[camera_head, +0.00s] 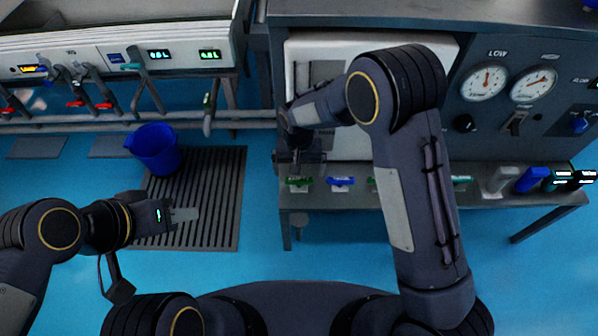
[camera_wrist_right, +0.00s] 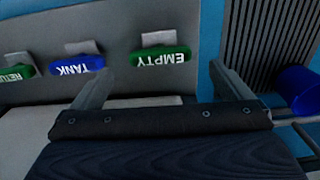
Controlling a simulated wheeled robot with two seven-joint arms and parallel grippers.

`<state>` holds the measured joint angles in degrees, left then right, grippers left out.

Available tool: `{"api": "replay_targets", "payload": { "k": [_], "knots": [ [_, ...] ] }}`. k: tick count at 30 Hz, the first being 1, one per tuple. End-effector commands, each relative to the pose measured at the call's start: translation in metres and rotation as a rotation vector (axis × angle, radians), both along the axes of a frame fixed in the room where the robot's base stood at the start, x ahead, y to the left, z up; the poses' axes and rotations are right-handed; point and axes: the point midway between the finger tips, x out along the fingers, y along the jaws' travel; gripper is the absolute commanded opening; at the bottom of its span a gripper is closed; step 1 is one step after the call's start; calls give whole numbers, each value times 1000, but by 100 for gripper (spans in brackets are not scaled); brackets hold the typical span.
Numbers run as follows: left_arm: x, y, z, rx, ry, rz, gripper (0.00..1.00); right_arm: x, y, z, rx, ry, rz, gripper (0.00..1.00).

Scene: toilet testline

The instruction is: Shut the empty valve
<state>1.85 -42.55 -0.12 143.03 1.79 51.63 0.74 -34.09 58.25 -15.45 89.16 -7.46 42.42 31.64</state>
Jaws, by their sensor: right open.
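The empty valve is a green handle marked EMPTY (camera_wrist_right: 161,60), read upside down in the right wrist view. In the head view it is the leftmost green handle (camera_head: 299,181) on the bench front. My right gripper (camera_wrist_right: 165,82) is open, with one finger to each side of the green handle in the picture and the handle between and slightly beyond them. I cannot tell whether the fingers touch it. In the head view my right gripper (camera_head: 298,160) is just above the handle. My left gripper (camera_head: 184,214) hangs over the floor grate, apart from the valves; its finger gap is not clear.
A blue TANK handle (camera_wrist_right: 77,64) and a green RETURN handle (camera_wrist_right: 17,71) sit beside it. A blue bucket (camera_head: 155,149) stands on the grate (camera_head: 215,190). Pressure gauges (camera_head: 484,82) are at the upper right. A sink unit with taps (camera_head: 120,60) is at the upper left.

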Motion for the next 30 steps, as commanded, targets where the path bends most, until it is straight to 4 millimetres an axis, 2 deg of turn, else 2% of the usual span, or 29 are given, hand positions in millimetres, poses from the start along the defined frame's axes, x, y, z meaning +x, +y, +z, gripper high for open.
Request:
{"api": "replay_targets", "payload": {
  "k": [1,3,7,26,29,30],
  "knots": [
    [0,0,6,0,0,0,36,0,0,12,1,-2,0,98],
    [0,0,8,0,0,0,36,0,0,21,1,-2,0,98],
    [0,0,10,0,0,0,36,0,0,31,0,-1,0,98],
    [0,0,10,0,0,0,36,0,-2,36,4,-1,-3,98],
    [0,0,10,0,0,0,36,0,-13,53,33,-6,-20,98],
    [0,0,10,0,0,0,36,-2,-21,64,54,-9,-29,98]
  ]
}}
